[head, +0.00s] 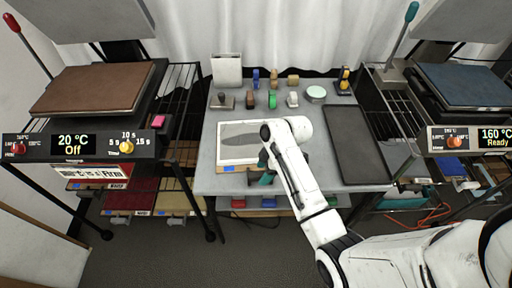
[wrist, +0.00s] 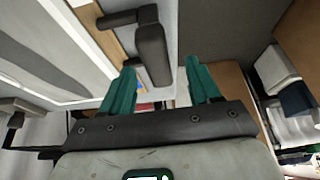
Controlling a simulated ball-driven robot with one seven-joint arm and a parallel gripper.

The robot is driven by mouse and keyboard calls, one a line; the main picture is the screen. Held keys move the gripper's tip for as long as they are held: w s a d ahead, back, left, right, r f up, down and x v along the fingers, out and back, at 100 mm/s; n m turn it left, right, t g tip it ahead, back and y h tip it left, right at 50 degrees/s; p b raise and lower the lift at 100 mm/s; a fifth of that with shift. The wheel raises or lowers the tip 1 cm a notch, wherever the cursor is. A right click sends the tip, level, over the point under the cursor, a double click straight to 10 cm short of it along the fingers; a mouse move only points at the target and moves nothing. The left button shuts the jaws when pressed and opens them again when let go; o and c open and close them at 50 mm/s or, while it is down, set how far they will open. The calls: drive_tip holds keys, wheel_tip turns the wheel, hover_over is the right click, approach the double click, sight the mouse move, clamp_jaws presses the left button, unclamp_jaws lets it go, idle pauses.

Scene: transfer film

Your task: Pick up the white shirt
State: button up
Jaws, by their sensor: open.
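I cannot make out a white shirt for certain in either view. In the wrist view, a pale folded-looking item (wrist: 274,66) lies at the right, beside a dark blue one (wrist: 297,98); I cannot tell whether it is the shirt. My gripper (head: 266,169) is over the front edge of the grey table (head: 212,182) in the head view, partly hidden by my arm. In the wrist view, the teal fingers of my gripper (wrist: 162,88) are apart. A dark handle (wrist: 152,55) shows between and beyond them, and no cloth is between them.
A white-framed panel with a grey shape (head: 236,157) lies on the table, close to my gripper. A dark tray (head: 357,146) lies at the right. Heat presses stand left (head: 98,88) and right (head: 462,90). Red cloth (head: 133,195) lies on a low left shelf.

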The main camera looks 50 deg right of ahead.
drive_tip(key=shift+p+x, duration=0.4)
drive_tip(key=shift+x, duration=2.2)
drive_tip(key=shift+d, duration=0.15)
clamp_jaws()
